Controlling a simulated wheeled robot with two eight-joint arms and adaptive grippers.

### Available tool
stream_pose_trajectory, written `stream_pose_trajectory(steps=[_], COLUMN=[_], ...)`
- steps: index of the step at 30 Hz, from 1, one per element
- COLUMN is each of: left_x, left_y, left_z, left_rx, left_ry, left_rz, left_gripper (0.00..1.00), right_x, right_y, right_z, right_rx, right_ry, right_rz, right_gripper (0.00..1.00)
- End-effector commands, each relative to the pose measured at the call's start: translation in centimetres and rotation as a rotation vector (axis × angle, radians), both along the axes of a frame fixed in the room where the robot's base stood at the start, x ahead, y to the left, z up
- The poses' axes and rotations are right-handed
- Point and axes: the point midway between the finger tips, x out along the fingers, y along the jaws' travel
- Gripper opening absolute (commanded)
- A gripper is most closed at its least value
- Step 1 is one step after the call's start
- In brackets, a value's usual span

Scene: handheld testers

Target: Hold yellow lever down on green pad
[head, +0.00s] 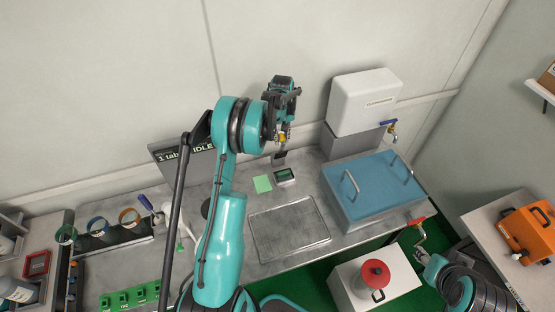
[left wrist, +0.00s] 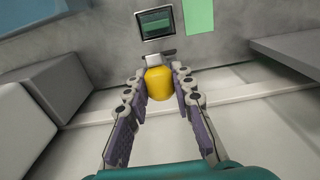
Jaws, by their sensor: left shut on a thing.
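My left gripper (head: 283,136) is shut on the yellow lever (left wrist: 157,83), a rounded yellow piece with a grey end. In the left wrist view the fingers (left wrist: 157,85) sit on both sides of it. The green pad (head: 262,184) is a flat light-green square on the grey bench; it also shows in the left wrist view (left wrist: 199,18). The lever is held beyond the pad, apart from it in the picture. A small display unit (head: 285,176) stands right of the pad. My right gripper (head: 419,236) is at the right, by something red; its fingers are too small to read.
A blue-lidded basin (head: 374,187) and a white dispenser (head: 363,102) stand to the right. A dark sign (head: 183,162) is at the back left. A ridged tray area (head: 288,229) lies in front of the pad. A red-topped can (head: 374,276) stands on a white block.

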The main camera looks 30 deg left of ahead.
Motion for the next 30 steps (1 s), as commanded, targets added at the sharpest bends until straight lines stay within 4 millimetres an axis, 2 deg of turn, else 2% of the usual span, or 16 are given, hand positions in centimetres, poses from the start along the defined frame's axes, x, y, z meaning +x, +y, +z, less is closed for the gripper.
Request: stream_pose_trajectory(steps=[8, 20, 30], left_x=[-0.2, -1.7, -1.8], left_y=[-0.2, -2.1, -2.2], left_z=[-0.1, -0.8, -0.7], left_rx=[-0.001, -0.002, -0.002], left_ry=[0.001, 0.001, 0.002], left_rz=[0.000, -0.002, -0.001], left_gripper=[0.00, 0.00, 0.00], right_x=[0.0, 0.0, 0.0], right_y=[0.0, 0.0, 0.0], right_z=[-0.1, -1.1, -1.0], right_rx=[0.000, 0.000, 0.000], right_ry=[0.000, 0.000, 0.000], right_rz=[0.000, 0.000, 0.000], right_gripper=[0.40, 0.40, 0.40])
